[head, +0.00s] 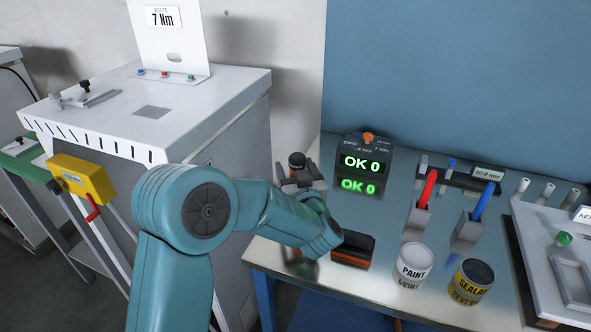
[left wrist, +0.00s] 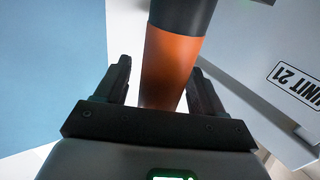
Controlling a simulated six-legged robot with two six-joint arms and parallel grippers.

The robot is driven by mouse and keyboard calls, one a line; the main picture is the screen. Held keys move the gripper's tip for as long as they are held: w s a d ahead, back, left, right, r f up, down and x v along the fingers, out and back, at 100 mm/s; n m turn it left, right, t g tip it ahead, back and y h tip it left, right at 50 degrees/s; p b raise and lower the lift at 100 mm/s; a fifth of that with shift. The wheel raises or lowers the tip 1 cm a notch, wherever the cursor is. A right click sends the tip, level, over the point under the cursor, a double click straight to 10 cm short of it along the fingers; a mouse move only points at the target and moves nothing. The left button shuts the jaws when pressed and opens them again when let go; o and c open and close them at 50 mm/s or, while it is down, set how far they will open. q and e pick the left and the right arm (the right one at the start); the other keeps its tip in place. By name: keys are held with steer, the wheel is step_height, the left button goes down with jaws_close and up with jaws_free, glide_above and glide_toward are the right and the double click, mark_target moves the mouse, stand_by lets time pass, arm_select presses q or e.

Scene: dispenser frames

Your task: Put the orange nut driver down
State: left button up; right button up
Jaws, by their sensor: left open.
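The orange nut driver (left wrist: 168,65), with a black end, stands between the spread fingers of my left gripper (left wrist: 160,82) in the left wrist view. Gaps show on both sides of it. In the head view my left gripper (head: 302,182) is at the table's left end, beside the OK 0 display. The dark top of the nut driver (head: 297,160) shows just above the fingers. The rest of it is mostly hidden by my arm, so I cannot tell what its lower end touches. My right gripper is in neither view.
The OK 0 display unit (head: 362,162) stands close right of the gripper. A black and orange block (head: 352,250), a paint can (head: 413,265) and a sealant can (head: 470,281) line the reflective table's front. Red (head: 428,188) and blue (head: 483,202) handles stand behind. A white cabinet (head: 215,95) is left.

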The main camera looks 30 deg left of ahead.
arm_select(q)
steer(key=shift+d+r, duration=0.1)
steer(key=shift+r, duration=0.1)
steer(key=b+v, duration=0.2)
steer(key=v, duration=1)
